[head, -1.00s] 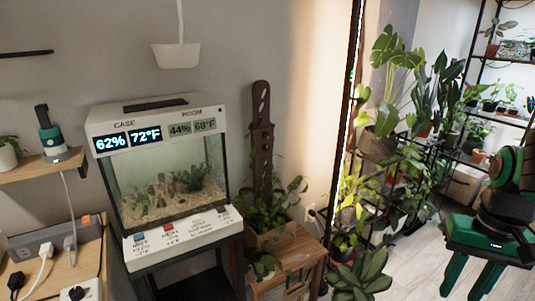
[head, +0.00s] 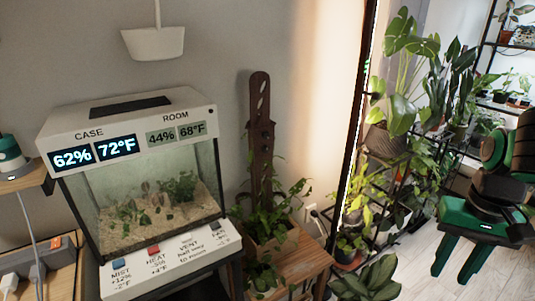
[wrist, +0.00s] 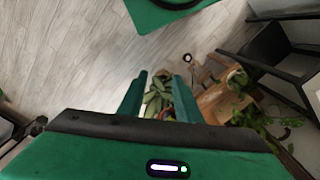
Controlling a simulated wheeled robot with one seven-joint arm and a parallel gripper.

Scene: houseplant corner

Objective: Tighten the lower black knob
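A dark brown slotted post (head: 263,150) stands upright in a wooden planter (head: 270,235) with leafy vines, right of the glass case. Small dark knob-like bumps show along the post near mid-height. They are too small and dark to tell upper from lower, or how tight they are. My gripper (head: 451,277) is at the right of the head view, pointing down, well away from the post. In the wrist view my gripper (wrist: 160,75) has its two green fingers apart with nothing held between them. The post is not clearly visible there.
The terrarium case (head: 150,185) stands left of the post. The planter rests on a wooden stand (head: 298,262). Plants on a black shelf (head: 385,195) stand between the post and my gripper. Open floor (head: 405,275) shows at the lower right.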

